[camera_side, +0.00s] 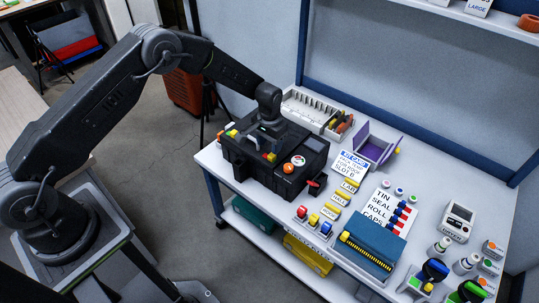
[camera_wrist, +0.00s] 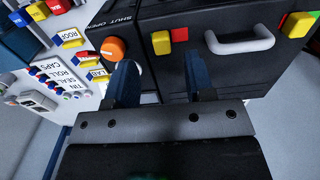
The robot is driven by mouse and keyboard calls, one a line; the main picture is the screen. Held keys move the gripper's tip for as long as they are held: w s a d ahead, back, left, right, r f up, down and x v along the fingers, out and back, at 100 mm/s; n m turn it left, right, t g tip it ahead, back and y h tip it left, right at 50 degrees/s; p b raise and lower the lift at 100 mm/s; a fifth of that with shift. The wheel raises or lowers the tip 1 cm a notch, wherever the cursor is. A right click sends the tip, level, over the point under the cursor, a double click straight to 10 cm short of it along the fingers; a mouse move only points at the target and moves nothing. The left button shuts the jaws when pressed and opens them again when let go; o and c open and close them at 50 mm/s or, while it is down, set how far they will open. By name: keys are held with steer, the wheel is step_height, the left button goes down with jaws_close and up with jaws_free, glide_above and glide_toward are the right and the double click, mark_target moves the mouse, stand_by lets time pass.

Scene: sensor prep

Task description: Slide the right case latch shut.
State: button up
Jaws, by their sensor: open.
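The black case (camera_side: 262,180) sits on the white bench and fills the top of the wrist view (camera_wrist: 240,65). One latch, with a yellow block (camera_wrist: 161,42) and a red block (camera_wrist: 180,34), lies beside the orange knob (camera_wrist: 113,48); in the side view these blocks (camera_side: 269,156) are the right-hand pair. Another yellow and red pair (camera_wrist: 298,24) is beyond the grey handle (camera_wrist: 240,38). My gripper (camera_wrist: 160,62) is open and empty, its blue fingers either side of the nearer latch's line. Contact cannot be told. In the side view, my gripper (camera_side: 270,130) is over the case.
A "SHUT OPEN" label (camera_wrist: 112,22) is on the case near the knob. Yellow labelled blocks (camera_side: 340,199), a blue box (camera_side: 370,243) and a purple holder (camera_side: 376,150) stand to the right; a grey tray (camera_side: 310,108) is behind.

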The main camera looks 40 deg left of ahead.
mark_target(269, 157)
step_height(269, 157, down, 6)
steer(key=shift+r, duration=0.15)
steer(key=shift+c, duration=0.3)
jaws_close()
stand_by(0.4)
